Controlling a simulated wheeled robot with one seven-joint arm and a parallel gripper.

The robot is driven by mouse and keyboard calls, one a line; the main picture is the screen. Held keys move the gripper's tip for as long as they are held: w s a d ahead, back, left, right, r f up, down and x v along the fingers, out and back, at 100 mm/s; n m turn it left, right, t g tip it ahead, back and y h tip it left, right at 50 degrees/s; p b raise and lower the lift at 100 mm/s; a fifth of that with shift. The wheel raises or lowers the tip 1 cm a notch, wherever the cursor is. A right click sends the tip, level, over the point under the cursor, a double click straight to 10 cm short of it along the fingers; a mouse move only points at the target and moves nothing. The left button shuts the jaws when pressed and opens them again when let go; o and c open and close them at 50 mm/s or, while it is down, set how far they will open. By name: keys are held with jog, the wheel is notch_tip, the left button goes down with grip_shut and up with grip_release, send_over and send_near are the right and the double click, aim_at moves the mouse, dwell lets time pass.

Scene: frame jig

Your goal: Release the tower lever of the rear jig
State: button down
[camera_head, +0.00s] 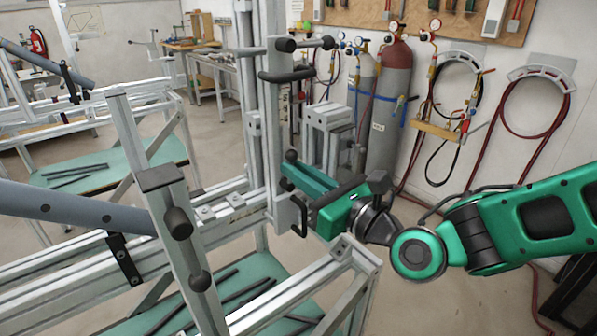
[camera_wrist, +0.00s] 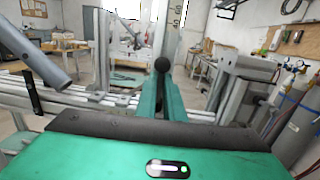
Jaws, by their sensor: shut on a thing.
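The jig's tower is a tall aluminium post (camera_head: 270,120) near the middle of the head view. It carries black clamp parts and a lever with a black ball knob (camera_head: 291,156). My green gripper (camera_head: 287,175) reaches in from the right and is shut at this knob, close to the post. In the wrist view the knob (camera_wrist: 162,64) shows at the tips of my two fingers (camera_wrist: 162,85), which stand close together. The part of the lever between the fingers is hidden.
A nearer post (camera_head: 175,235) with black knobs and a grey tube (camera_head: 70,210) stand at the left. The jig's rails run below my gripper. Gas cylinders (camera_head: 391,110) and hoses line the wall behind.

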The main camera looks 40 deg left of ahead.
jog(key=shift+w+r, duration=0.25)
jog(key=shift+w, duration=0.05)
jog(key=c, duration=2)
grip_release()
jog(key=shift+o, duration=0.7)
jog(key=shift+s+f, duration=0.1)
jog(key=shift+d, duration=0.1)
jog(key=v, duration=1)
jog(key=shift+d, duration=0.35)
jog(key=shift+s+f, duration=0.1)
